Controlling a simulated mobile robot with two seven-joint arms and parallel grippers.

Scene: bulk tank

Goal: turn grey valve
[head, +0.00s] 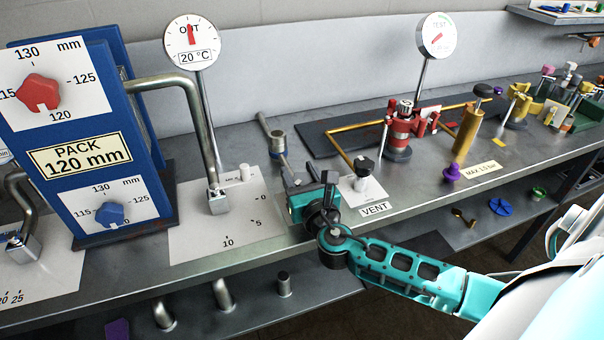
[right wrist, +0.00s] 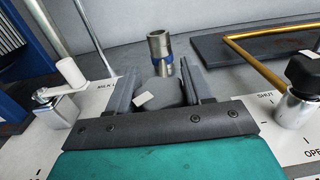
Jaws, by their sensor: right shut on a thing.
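A grey rounded valve handle (right wrist: 168,90) with a small white mark shows in the right wrist view. It sits between the two fingers of my right gripper (right wrist: 160,90), which is shut on it. In the head view, my right gripper (head: 306,184) is at the bench's front part, left of the VENT label. There, the gripper and wrist mostly hide the grey valve. How far the valve is turned cannot be told. My left gripper is not in view.
A black-knobbed valve (head: 365,168) stands close right of the gripper. A blue-banded pipe (head: 277,144) rises behind it. A steel fitting (right wrist: 62,108) with a white handle is on the left. A blue PACK panel (head: 150,185) stands farther left.

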